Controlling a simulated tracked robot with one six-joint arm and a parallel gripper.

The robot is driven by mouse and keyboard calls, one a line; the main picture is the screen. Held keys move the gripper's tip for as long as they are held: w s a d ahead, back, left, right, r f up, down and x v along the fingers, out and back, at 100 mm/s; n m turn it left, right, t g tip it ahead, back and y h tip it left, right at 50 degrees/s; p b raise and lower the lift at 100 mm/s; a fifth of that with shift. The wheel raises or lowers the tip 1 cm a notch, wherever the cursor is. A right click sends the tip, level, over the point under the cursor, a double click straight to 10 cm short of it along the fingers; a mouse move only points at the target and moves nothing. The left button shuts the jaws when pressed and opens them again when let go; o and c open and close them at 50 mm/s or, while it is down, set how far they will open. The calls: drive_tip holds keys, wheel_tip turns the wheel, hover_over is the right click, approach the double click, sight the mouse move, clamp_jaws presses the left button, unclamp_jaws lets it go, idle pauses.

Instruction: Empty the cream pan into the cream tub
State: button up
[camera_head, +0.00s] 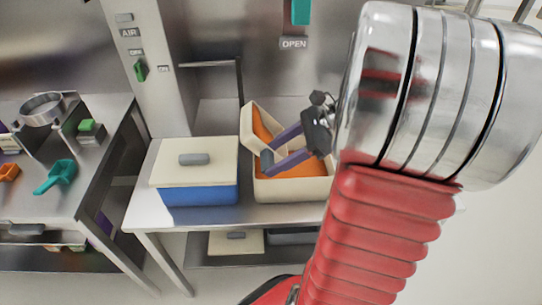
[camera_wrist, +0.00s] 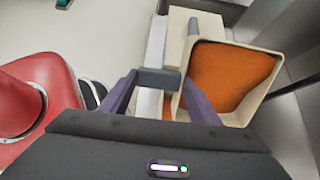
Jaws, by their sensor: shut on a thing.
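My gripper (camera_head: 283,158) has purple fingers shut on the grey handle (camera_head: 267,159) of the cream pan (camera_head: 246,139). The pan is tilted up above the back left of the cream tub (camera_head: 296,198), and orange contents (camera_head: 261,127) show inside it. The tub stands on the steel table, and orange material (camera_head: 300,188) shows inside it too. In the wrist view, the handle (camera_wrist: 158,78) sits between the fingertips, beside a cream wall around a broad orange surface (camera_wrist: 230,74). My gripper and fingers hide part of the tub and pan.
A blue tub (camera_head: 200,192) with a cream lid (camera_head: 195,172) and grey handle stands close left of the cream tub. A steel wall and post (camera_head: 145,65) rise behind. A shelf below holds more lidded tubs. A left table holds a teal scoop (camera_head: 56,178) and a metal ring.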

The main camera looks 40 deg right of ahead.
drive_tip(key=shift+s+d+f+t+y, duration=0.15)
drive_tip(key=shift+s+d+t+y, duration=0.35)
drive_tip(key=shift+y, duration=0.45)
drive_tip(key=shift+s+d+f+t+y, duration=0.1)
drive_tip(key=shift+s+d+t+y, duration=0.15)
drive_tip(key=shift+d+t+y, duration=0.55)
drive_tip(key=shift+a, duration=0.2)
idle(0.9)
drive_tip(key=shift+r+g+h, duration=0.6)
drive_tip(key=shift+g+h, duration=0.1)
drive_tip(key=shift+h, duration=0.15)
drive_tip(key=shift+w+a+f+g+h, duration=0.15)
drive_tip(key=shift+w+a+h, duration=0.1)
drive_tip(key=shift+a, duration=0.2)
drive_tip(key=shift+w+a+f+g+h, duration=0.15)
drive_tip(key=shift+w+a, duration=0.1)
drive_tip(key=shift+a, duration=0.15)
